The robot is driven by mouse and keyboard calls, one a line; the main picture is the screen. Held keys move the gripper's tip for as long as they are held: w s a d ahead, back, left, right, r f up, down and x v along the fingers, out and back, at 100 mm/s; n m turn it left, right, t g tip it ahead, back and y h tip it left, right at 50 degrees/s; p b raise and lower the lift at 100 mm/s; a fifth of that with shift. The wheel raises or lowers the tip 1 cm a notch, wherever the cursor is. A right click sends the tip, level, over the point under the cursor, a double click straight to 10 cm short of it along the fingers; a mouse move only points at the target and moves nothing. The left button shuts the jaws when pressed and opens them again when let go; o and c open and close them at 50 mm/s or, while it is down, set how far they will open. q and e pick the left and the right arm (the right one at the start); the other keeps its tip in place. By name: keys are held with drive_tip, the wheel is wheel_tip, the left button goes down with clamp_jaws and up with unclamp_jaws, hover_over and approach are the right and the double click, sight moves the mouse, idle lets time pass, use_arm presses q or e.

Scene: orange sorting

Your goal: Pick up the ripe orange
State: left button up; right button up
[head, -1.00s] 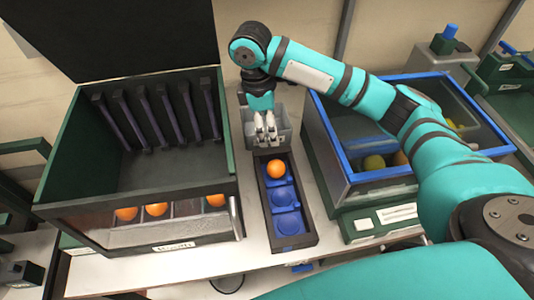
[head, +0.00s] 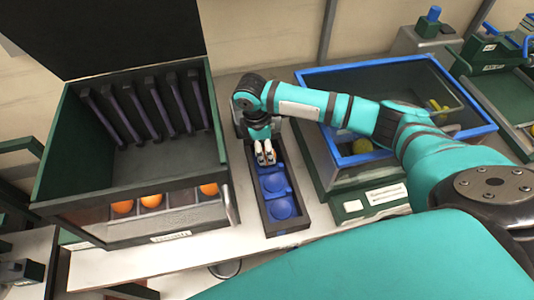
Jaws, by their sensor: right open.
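My right gripper (head: 265,158) is open and points down over the far end of the narrow dark tray (head: 290,225). The orange that sat in the tray's far blue cup is now almost fully hidden behind the fingers; only a hint of orange shows between them. I cannot tell whether the fingers touch it. The two nearer blue cups (head: 280,208) are empty. Other oranges (head: 151,200) sit behind the clear front of the dark green bin (head: 50,160) on the left. My left gripper is not in view.
A blue-rimmed clear crate (head: 460,135) with yellowish-green fruit (head: 361,146) stands right of the tray, partly under my right arm. The green bin's raised lid (head: 110,35) stands at upper left. Bare white table (head: 190,262) shows in front.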

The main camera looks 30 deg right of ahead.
wheel_tip(320, 180, down, 2)
drive_tip(key=shift+s+d+f, duration=0.1)
drive_tip(key=shift+f, duration=0.4)
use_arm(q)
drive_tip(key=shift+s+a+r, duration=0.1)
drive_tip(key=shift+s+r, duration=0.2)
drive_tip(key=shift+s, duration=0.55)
use_arm(e)
drive_tip(key=shift+s+d+f, duration=0.1)
drive_tip(key=c, duration=0.9)
